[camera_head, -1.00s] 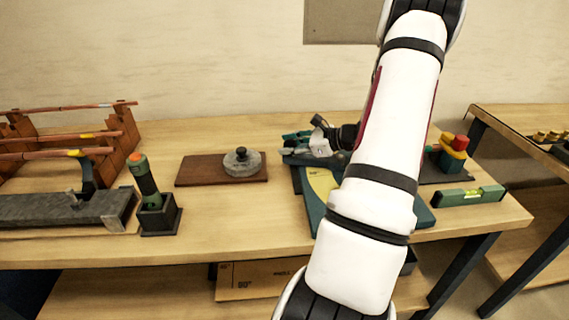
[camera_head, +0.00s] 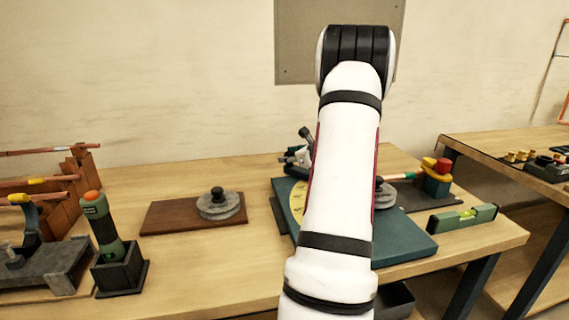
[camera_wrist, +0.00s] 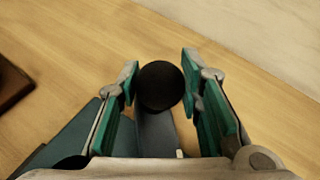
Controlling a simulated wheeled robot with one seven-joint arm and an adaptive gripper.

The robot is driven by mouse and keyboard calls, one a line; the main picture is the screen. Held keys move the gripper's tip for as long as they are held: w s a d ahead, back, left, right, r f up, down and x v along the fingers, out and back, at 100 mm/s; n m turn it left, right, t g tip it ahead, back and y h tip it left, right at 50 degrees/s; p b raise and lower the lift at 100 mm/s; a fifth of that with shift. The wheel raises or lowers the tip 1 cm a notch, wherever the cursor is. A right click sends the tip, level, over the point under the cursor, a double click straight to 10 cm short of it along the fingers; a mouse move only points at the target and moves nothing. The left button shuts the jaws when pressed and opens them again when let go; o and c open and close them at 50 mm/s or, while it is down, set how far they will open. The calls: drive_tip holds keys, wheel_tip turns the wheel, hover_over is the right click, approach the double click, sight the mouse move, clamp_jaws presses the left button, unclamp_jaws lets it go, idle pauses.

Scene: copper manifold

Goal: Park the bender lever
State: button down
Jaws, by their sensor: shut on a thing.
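The bender's teal base (camera_head: 405,235) with a yellow dial (camera_head: 297,200) lies on the bench, partly hidden behind my arm. A grey round part (camera_head: 384,193) shows at the arm's right side. In the wrist view, the bender lever is a dark grey bar (camera_wrist: 157,135) ending in a round black knob (camera_wrist: 160,86). My gripper (camera_wrist: 160,88) has its teal-padded fingers on either side of the knob and is shut on it. In the head view, only a small part of the gripper shows left of my arm. Most of the lever is hidden there.
A brown board (camera_head: 170,215) with a grey, black-knobbed disc (camera_head: 219,204) lies to the left. Further left stand a green tool in a black holder (camera_head: 120,275) and a copper-pipe rack. A green level (camera_head: 463,218) and a red-and-yellow item (camera_head: 437,177) are at right.

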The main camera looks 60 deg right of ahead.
drive_tip(key=shift+s+d+r, duration=0.1)
drive_tip(key=shift+d, duration=0.2)
drive_tip(key=c, duration=1.1)
unclamp_jaws()
drive_tip(key=v, duration=1.2)
drive_tip(key=shift+a, duration=0.1)
